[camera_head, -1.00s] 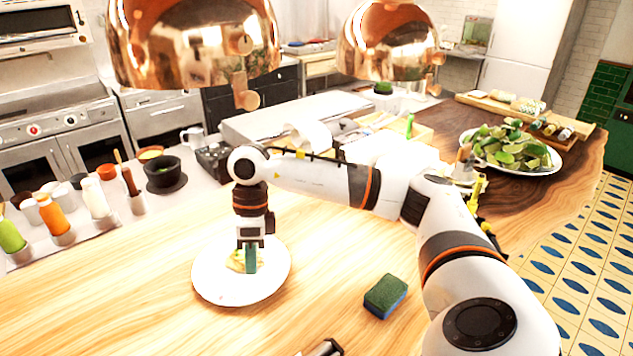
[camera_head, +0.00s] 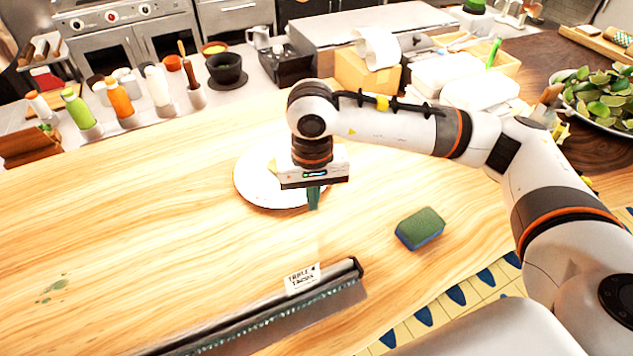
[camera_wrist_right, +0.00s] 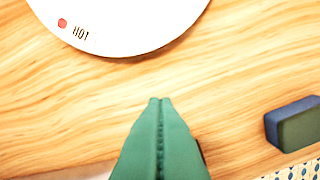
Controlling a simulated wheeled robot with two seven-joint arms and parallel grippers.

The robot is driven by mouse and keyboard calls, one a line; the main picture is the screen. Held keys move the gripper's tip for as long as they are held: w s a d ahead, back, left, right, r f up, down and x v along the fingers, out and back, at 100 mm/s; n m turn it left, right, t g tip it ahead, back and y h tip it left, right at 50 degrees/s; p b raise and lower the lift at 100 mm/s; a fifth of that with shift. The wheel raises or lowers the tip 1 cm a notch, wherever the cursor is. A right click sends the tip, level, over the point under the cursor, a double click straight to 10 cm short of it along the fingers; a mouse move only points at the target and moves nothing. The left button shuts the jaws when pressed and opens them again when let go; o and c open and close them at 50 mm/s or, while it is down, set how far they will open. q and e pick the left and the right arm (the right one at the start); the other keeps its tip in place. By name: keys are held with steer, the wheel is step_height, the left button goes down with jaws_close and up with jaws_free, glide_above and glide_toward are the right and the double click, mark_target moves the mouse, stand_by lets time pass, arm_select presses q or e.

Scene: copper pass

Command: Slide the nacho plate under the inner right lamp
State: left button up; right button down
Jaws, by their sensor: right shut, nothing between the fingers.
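The white nacho plate (camera_head: 250,184) rests on the wooden counter, partly hidden behind my right gripper and forearm; any food on it is mostly hidden. My right gripper (camera_head: 314,200) points down at the plate's near right edge, shut and empty. In the right wrist view, the plate's rim (camera_wrist_right: 120,35) carries a red dot and the word "HOT". The green fingertips (camera_wrist_right: 160,100) are together there, with a strip of bare wood between them and the rim in the picture. No lamp shows now, and my left gripper is out of view.
A green and blue sponge (camera_head: 420,229) lies right of the gripper; it also shows in the wrist view (camera_wrist_right: 295,125). A dark rail with a small sign (camera_head: 302,280) runs along the near edge. Several bottles (camera_head: 118,100) stand at the back left.

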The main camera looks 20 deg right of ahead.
mark_target(312, 215)
step_height(312, 215, down, 6)
steer(key=shift+s+d+r+p, duration=0.1)
steer(key=shift+r+p, duration=0.1)
steer(key=shift+p, duration=0.8)
steer(key=w+p, duration=0.1)
steer(key=w, duration=0.2)
steer(key=shift+w+d+f+p, duration=0.1)
steer(key=shift+d+p, duration=0.25)
steer(key=shift+p, duration=0.05)
steer(key=shift+w+f, duration=0.1)
steer(key=shift+w, duration=0.3)
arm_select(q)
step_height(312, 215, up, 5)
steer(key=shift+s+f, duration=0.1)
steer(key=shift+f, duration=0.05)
arm_select(e)
steer(key=shift+d, duration=0.1)
